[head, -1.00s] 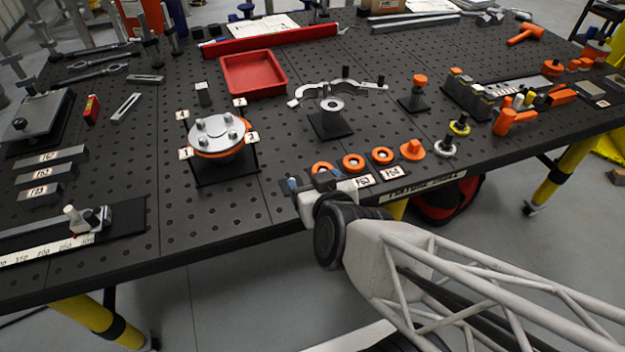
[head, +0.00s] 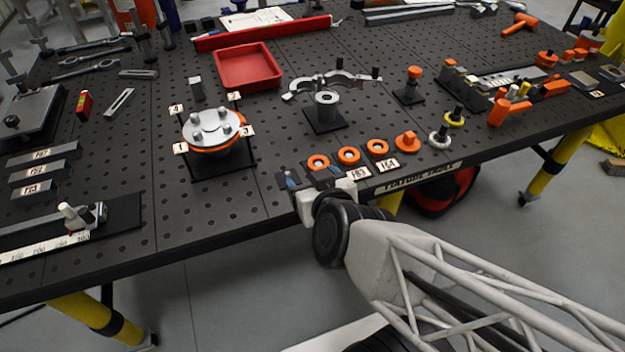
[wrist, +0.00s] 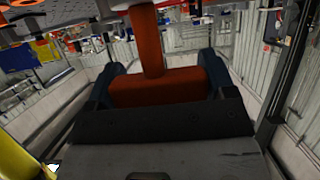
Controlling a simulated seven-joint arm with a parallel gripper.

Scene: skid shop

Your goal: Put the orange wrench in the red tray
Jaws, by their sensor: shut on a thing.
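The red tray (head: 248,67) lies flat at the back middle of the black perforated table in the head view, and looks empty. My gripper (head: 303,183) is at the table's front edge, well in front of the tray and to its right. In the wrist view, the blue fingers of my gripper (wrist: 160,68) are shut on an orange T-shaped piece, apparently the orange wrench (wrist: 153,90). Its bar lies between the fingers and its shaft points away from the palm. I cannot make out the held piece in the head view.
A flanged disc on a stand (head: 211,130) and a clamp fixture (head: 326,105) stand between my gripper and the tray. Orange rings (head: 348,155) lie beside my gripper. A long red bar (head: 262,33) lies behind the tray. The table's front-left middle is bare.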

